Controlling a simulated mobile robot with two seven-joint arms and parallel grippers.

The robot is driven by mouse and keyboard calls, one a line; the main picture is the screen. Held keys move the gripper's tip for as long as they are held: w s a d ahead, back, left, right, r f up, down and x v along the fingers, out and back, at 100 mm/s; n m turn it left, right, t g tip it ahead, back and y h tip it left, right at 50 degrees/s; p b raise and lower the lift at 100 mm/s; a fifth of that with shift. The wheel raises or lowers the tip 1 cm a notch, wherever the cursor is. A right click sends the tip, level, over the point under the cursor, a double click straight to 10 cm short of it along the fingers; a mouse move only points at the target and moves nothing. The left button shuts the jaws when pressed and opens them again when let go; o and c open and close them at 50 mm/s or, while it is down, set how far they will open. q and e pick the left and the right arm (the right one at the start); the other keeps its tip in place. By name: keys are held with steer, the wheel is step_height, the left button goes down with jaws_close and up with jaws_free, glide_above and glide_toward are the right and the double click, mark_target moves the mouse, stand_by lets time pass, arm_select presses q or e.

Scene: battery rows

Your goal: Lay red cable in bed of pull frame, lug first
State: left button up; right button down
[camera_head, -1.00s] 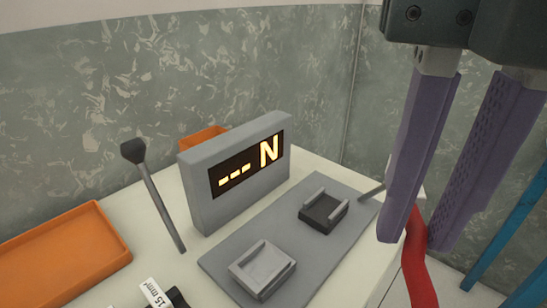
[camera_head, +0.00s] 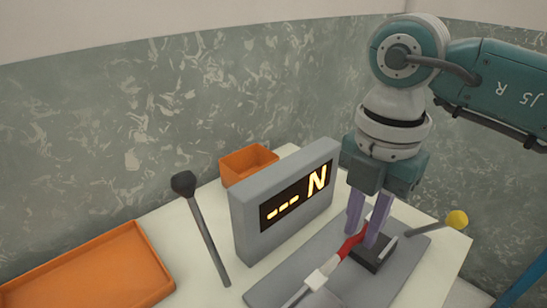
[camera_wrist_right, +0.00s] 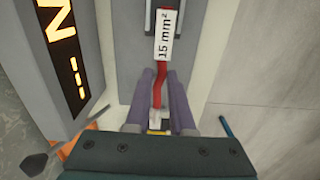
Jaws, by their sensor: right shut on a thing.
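My right gripper (camera_head: 367,232) is shut on the red cable (camera_head: 350,243) just over the dark bed block (camera_head: 368,258) of the grey pull frame (camera_head: 408,270). The cable slants down left to a white tag (camera_head: 317,278). In the right wrist view the cable (camera_wrist_right: 161,72) runs between the purple fingers, with the tag (camera_wrist_right: 164,47) reading 15 mm². A silvery end, seemingly the lug (camera_wrist_right: 157,97), shows between the fingers. Whether the lug touches the dark block is hidden. My left gripper is not in view.
A grey display (camera_head: 285,200) showing dashes and N stands close left of my gripper. A dark-headed lever (camera_head: 205,235) stands left of it; a yellow-knobbed lever (camera_head: 457,219) is at right. Orange trays (camera_head: 90,270) (camera_head: 247,163) sit at left and behind.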

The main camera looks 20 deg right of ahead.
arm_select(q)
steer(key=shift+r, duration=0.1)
arm_select(e)
steer(key=shift+s, duration=0.1)
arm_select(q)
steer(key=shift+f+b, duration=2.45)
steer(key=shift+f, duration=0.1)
arm_select(e)
glide_above(347, 277)
steer(key=shift+f, duration=3.35)
steer(key=c, duration=0.7)
jaws_free()
